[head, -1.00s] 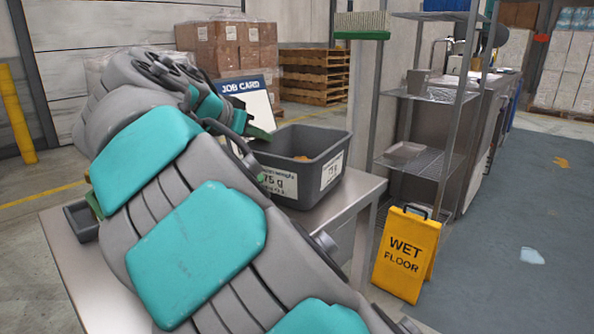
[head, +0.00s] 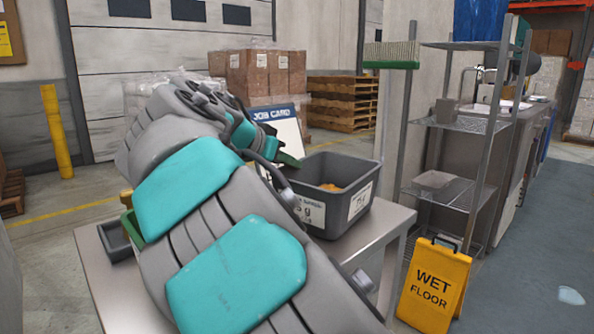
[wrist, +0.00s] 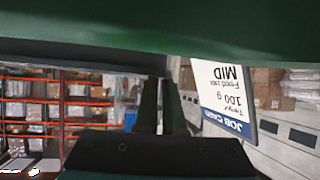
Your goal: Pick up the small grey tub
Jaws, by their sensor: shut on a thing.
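My gripper (wrist: 160,105) is shut on a green thing (wrist: 150,32) that fills the top of the wrist view, very close and blurred. A green edge (head: 289,159) also shows by the gripper end in the head view, above the near left rim of a large grey tub. A small, low dark grey tub (head: 115,241) sits at the left of the steel table (head: 100,275), partly hidden by my arm. Another green piece (head: 131,226) shows beside it behind my arm. The fingertips are hidden in the head view.
The large grey tub (head: 368,177) holds something orange and bears a weight label. A job card (head: 285,118) stands behind it; it appears upside down in the wrist view (wrist: 222,95). A yellow wet floor sign (head: 434,287) and a wire shelf (head: 440,195) stand to the right.

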